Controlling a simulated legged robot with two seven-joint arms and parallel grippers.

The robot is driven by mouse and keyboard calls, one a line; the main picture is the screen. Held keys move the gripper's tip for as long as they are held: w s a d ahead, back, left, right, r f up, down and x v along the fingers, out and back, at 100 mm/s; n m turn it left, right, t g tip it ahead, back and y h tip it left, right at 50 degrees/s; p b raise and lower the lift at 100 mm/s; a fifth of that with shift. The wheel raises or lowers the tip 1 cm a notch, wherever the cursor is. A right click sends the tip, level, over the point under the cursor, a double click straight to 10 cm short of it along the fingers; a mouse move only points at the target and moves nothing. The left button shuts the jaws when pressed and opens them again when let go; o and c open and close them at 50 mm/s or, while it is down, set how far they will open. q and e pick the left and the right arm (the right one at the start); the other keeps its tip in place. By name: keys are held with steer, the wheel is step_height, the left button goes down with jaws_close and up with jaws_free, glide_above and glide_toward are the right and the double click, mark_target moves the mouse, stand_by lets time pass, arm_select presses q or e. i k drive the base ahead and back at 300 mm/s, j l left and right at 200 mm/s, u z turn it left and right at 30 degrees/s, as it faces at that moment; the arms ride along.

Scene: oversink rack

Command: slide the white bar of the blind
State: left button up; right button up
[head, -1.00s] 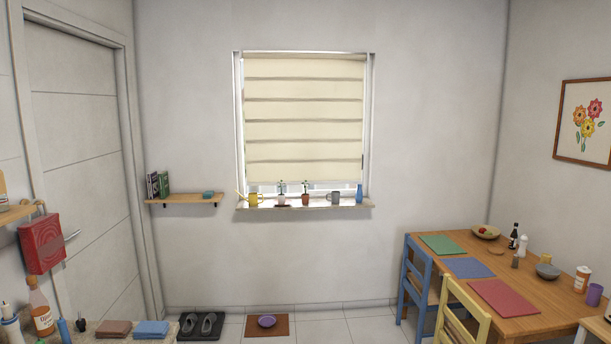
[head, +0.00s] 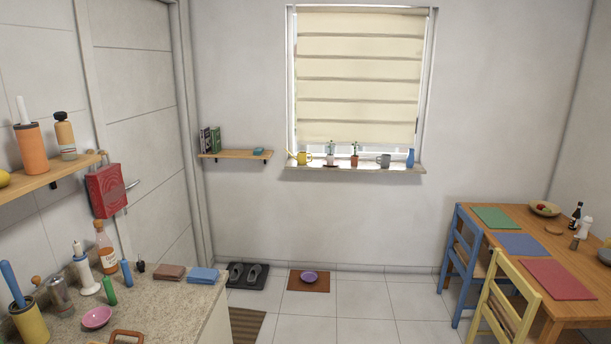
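The cream blind (head: 358,80) hangs over the window on the far wall. It is lowered over most of the glass, with a narrow strip of pane showing under its lower edge. Its horizontal folds show as darker bands. I cannot make out a separate white bar on it at this distance; the white window frame (head: 290,85) surrounds it. Neither of my grippers is in the head view.
The window sill (head: 350,167) holds a yellow watering can (head: 303,158), small pots, a grey mug (head: 384,160) and a blue vase (head: 410,157). A counter (head: 165,305) stands front left, a table (head: 550,240) and chairs right.

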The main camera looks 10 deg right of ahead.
mark_target(309, 131)
steer(key=i+l+z, duration=0.35)
steer(key=i, duration=0.75)
steer(key=i+z, duration=0.3)
steer(key=i, duration=0.8)
